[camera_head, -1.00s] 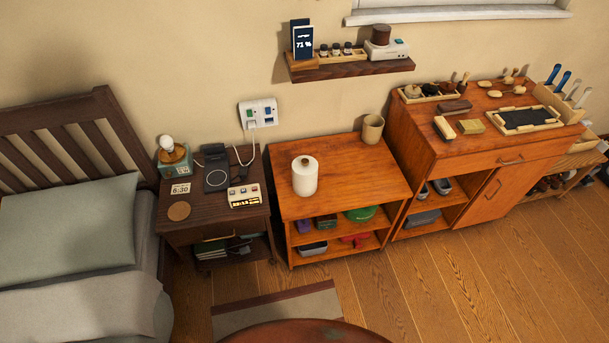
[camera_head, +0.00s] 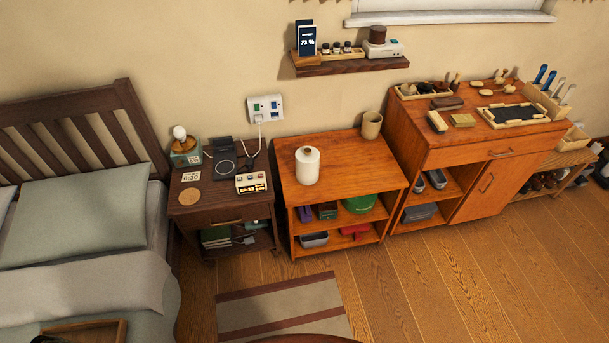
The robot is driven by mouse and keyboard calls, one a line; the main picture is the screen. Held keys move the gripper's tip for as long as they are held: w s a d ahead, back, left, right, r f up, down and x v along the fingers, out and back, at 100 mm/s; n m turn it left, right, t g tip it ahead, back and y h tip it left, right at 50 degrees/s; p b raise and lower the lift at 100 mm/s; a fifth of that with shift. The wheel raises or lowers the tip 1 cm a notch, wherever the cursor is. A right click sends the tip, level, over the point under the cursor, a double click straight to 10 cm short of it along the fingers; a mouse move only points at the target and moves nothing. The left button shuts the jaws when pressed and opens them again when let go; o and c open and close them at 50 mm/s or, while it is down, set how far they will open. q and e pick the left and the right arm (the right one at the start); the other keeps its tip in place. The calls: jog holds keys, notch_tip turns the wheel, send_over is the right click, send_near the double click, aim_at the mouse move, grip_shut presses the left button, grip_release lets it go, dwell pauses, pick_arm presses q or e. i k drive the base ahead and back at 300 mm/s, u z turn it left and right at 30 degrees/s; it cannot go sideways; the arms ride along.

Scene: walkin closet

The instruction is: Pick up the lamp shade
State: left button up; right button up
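A white rounded cylinder (camera_head: 307,166) stands upright on the orange-brown open-shelf cabinet (camera_head: 345,165). It looks most like the lamp shade, but I cannot tell for sure. A small lamp base with a bare bulb (camera_head: 180,133) stands at the back left of the dark nightstand (camera_head: 188,221). A beige cup-like cylinder (camera_head: 371,126) stands at the back right of the open-shelf cabinet. Neither of my grippers is in view.
The bed (camera_head: 90,225) is at the left, with a wooden tray (camera_head: 105,333) at its lower edge. A taller cabinet (camera_head: 470,160) with brushes and trays stands at the right. A striped rug (camera_head: 285,308) lies on the floor, which is otherwise clear in front of the cabinets.

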aim_at(307, 157)
jog(key=z, duration=1.2)
jog(key=i, duration=1.9)
jog(key=u, duration=0.2)
